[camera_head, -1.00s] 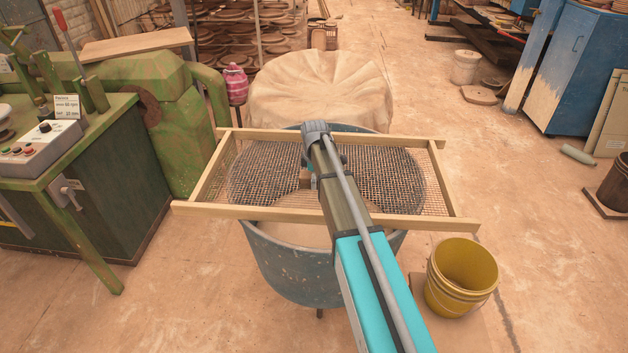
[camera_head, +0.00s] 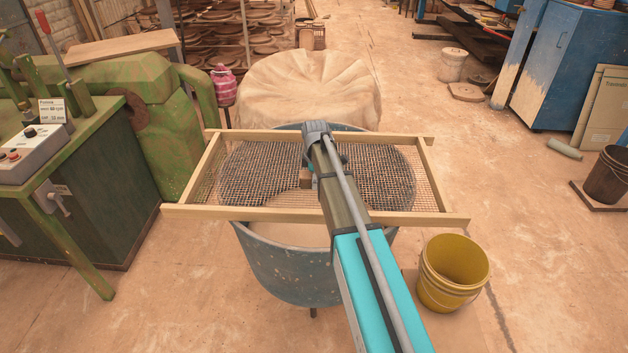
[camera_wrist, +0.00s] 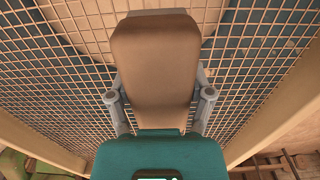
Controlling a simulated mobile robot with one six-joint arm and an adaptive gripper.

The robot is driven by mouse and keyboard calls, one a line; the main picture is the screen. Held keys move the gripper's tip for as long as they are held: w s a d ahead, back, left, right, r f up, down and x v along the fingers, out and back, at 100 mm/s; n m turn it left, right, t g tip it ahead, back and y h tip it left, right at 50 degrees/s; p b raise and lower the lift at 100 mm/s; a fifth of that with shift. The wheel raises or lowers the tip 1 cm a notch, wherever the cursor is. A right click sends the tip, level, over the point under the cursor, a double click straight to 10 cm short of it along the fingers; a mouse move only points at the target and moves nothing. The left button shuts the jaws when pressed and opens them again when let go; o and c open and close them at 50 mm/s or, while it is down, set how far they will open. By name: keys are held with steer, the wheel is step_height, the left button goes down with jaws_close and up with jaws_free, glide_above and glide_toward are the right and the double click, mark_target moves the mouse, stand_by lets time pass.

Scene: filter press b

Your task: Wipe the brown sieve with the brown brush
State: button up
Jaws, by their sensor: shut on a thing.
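The sieve (camera_head: 183,212) is a light wooden frame with a wire mesh, lying flat across the top of a round blue-grey tub (camera_head: 300,272). Its mesh (camera_wrist: 245,60) fills much of the wrist view. The brown brush (camera_wrist: 155,65) is held between the grey fingers of my gripper (camera_wrist: 158,105). In the head view only a small brown part of the brush (camera_head: 305,178) shows beside my arm, over the mesh; my arm hides the rest. I cannot tell whether the brush touches the mesh.
A yellow bucket (camera_head: 452,272) stands on the floor right of the tub. A green machine (camera_head: 95,200) is close on the left. A cloth-covered round thing (camera_head: 310,88) is behind the tub.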

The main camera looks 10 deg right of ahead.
steer(key=shift+d, duration=0.1)
steer(key=shift+s+d, duration=0.25)
steer(key=shift+d, duration=0.55)
steer(key=shift+s+d, duration=0.2)
steer(key=shift+d, duration=0.6)
steer(key=shift+s+d+f, duration=0.1)
steer(key=shift+s+d, duration=0.2)
steer(key=shift+d, duration=0.55)
steer(key=shift+s+d, duration=0.25)
steer(key=shift+d, duration=0.55)
steer(key=shift+d, duration=0.1)
steer(key=shift+s+d, duration=0.25)
steer(key=shift+d, duration=0.55)
steer(key=shift+s+d, duration=0.2)
steer(key=shift+d, duration=0.55)
steer(key=shift+w, duration=0.15)
steer(key=shift+w+d, duration=0.25)
steer(key=shift+w, duration=0.45)
